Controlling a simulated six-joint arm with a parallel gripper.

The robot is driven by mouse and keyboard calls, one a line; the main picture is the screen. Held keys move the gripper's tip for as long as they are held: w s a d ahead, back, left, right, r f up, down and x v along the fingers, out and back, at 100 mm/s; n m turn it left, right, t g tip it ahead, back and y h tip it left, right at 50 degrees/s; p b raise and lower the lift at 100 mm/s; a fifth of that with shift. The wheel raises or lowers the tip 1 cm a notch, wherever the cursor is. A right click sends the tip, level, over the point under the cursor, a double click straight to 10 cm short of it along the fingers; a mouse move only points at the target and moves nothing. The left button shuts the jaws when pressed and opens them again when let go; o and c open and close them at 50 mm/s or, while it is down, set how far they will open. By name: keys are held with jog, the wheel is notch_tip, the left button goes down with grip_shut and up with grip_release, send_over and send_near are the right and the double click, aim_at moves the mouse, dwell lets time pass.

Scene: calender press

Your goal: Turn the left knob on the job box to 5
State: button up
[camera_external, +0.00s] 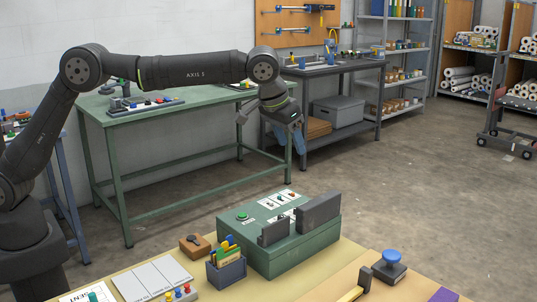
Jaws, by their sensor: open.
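A green box (300,251) on the front table looks like the job box. Its top carries a green button (242,217), white label cards (268,203) with small knob-like parts, and two dark upright blocks (318,211). The knobs are too small for me to tell the left one's setting, and the blocks partly hide the top. My gripper (291,155) hangs in the air above and behind the box, blue fingers pointing down. It is open, apart from the box, and nothing shows between its fingers.
Around the box on the front table are a small bin of coloured cards (226,273), a brown block (194,246), a white panel (152,278) and a blue-topped dark stand (390,266). A green bench (180,118) and a dark bench (335,70) stand behind.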

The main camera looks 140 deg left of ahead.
jog(key=shift+s+a+f+m, duration=0.15)
jog(key=shift+a+f, duration=0.05)
jog(key=shift+f, duration=0.3)
jog(key=shift+s+a+f+m, duration=0.1)
jog(key=shift+a+f+m, duration=0.1)
jog(key=shift+f, duration=0.25)
jog(key=c, duration=0.3)
jog(key=x, duration=1.7)
jog(key=shift+w+a+f, duration=0.15)
jog(key=shift+w+f, duration=0.1)
jog(key=shift+w, duration=0.05)
jog(key=shift+c, duration=0.2)
jog(key=shift+c, duration=0.3)
grip_shut()
